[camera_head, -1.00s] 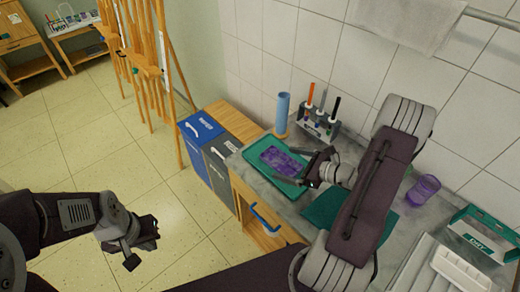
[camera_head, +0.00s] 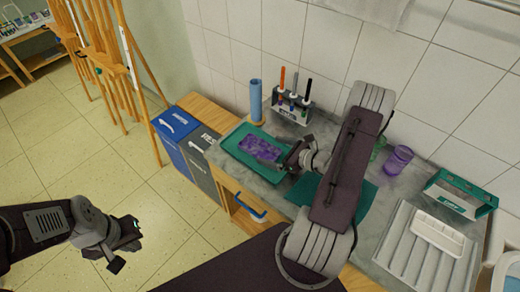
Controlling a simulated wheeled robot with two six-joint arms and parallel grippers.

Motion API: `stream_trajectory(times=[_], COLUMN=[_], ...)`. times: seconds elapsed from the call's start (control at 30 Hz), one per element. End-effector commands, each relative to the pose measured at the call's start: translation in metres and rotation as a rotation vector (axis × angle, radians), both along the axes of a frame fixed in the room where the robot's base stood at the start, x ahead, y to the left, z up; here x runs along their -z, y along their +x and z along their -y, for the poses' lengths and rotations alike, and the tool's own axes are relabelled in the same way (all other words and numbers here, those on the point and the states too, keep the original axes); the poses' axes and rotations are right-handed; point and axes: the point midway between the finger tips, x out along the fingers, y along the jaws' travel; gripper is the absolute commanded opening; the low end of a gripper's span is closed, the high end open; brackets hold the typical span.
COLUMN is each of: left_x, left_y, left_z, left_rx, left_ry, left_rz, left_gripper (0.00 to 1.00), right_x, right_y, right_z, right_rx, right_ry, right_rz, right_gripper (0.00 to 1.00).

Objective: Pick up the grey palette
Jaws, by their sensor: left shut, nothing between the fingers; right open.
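A flat palette (camera_head: 258,148), blotched purple with greyish parts, lies in a teal tray (camera_head: 231,146) on the counter. My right gripper (camera_head: 289,160) is open at the right end of the tray, beside the palette's right edge. I cannot tell whether its fingers touch the palette. My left gripper (camera_head: 126,246) is shut and empty, over the floor at the lower left. No plainly grey palette shows.
A blue cylinder (camera_head: 256,98) and a marker rack (camera_head: 292,105) stand behind the tray. A purple cup (camera_head: 397,160), a teal-and-white holder (camera_head: 460,194) and a ribbed drainboard (camera_head: 408,268) with a white tray (camera_head: 437,236) are at right. Bins (camera_head: 174,136) stand left.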

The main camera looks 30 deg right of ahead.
Motion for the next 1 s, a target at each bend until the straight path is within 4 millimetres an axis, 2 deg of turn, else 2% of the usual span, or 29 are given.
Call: stream_trajectory(times=[0.1,0.2,0.47,0.57,0.7,0.73,1.0], left_x=[-0.006,-0.005,-0.005,-0.005,-0.005,-0.005,-0.005], left_y=[0.0,0.0,0.0,0.0,0.0,0.0,0.0], left_z=[0.0,0.0,0.0,0.0,0.0,0.0,0.0], left_rx=[0.0,0.0,0.0,0.0,0.0,0.0,0.0], left_ry=[0.0,0.0,0.0,0.0,0.0,0.0,0.0], left_rz=[0.0,0.0,0.0,0.0,0.0,0.0,0.0], left_gripper=[0.0,0.0,0.0,0.0,0.0,0.0,0.0], right_x=[0.006,0.013,0.015,0.015,0.015,0.015,0.013], right_y=[0.019,0.031,0.036,0.036,0.036,0.036,0.036], right_z=[-0.014,-0.019,-0.021,-0.021,-0.021,-0.021,-0.02], right_rx=[-0.009,-0.006,-0.002,-0.002,-0.002,-0.002,-0.002], right_ry=[0.002,0.001,0.001,0.001,0.001,0.001,0.0], right_rz=[-0.001,-0.001,0.001,0.0,0.0,0.0,0.0], right_gripper=[1.0,1.0,1.0,0.78,0.39,0.33,0.33])
